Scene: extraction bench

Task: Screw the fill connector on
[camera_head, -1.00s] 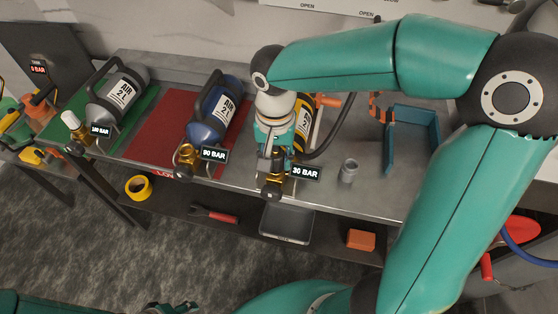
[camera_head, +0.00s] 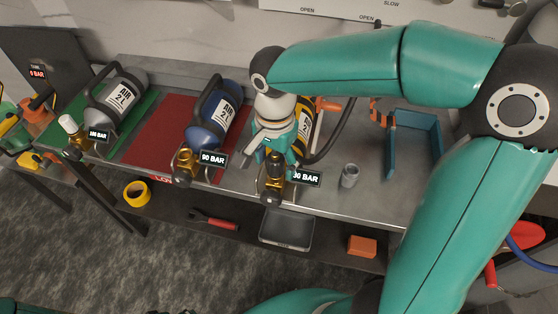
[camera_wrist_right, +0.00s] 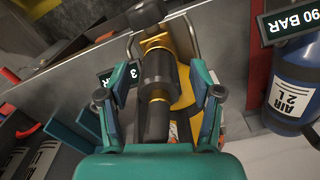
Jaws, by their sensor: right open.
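The fill connector, a dark cylinder (camera_wrist_right: 158,70), sits in line on the brass valve of the yellow air cylinder (camera_head: 305,125); how far it is threaded cannot be told. It also shows in the head view (camera_head: 275,160). My right gripper (camera_wrist_right: 158,103) is open around the connector, one finger on each side with gaps. In the head view the right gripper (camera_head: 274,150) is above the bench's front edge, partly hiding the yellow cylinder. The valve's label (camera_head: 305,178) reads 30 BAR, its first digit partly covered. My left gripper is not in view.
A blue cylinder (camera_head: 212,120) marked 90 BAR lies on the red mat, left of my gripper. A grey cylinder (camera_head: 118,95) lies on the green mat. A small grey cup (camera_head: 350,175) and a blue tray (camera_head: 391,160) stand to the right. A dark hose (camera_head: 335,135) curves beside the yellow cylinder.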

